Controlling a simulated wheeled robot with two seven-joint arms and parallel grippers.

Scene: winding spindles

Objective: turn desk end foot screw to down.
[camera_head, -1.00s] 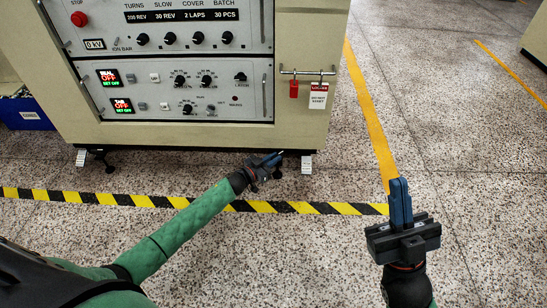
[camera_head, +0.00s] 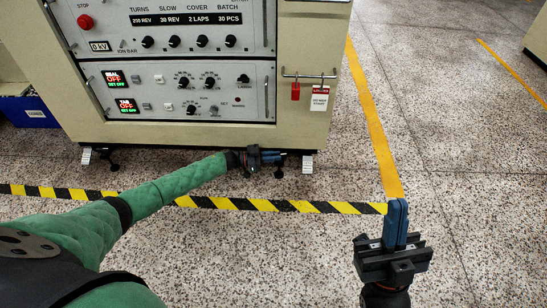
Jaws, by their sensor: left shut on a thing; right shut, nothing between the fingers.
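A beige control cabinet (camera_head: 170,135) stands on low feet at the top left. My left gripper (camera_head: 275,156) is just below its lower edge at the right end, shut on what appears to be the dark foot screw (camera_head: 279,172). The fingers hide most of that screw, so its turn position cannot be read. A white foot (camera_head: 308,164) stands just right of the fingertips. My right gripper (camera_head: 397,222) is shut and empty, held up over the floor at the lower right.
Another white foot (camera_head: 87,156) and dark screw foot (camera_head: 112,163) are under the cabinet's left end. A yellow-black floor stripe (camera_head: 260,205) runs in front. A red tag (camera_head: 295,91) and a white tag (camera_head: 319,98) hang from a rail. Floor to the right is clear.

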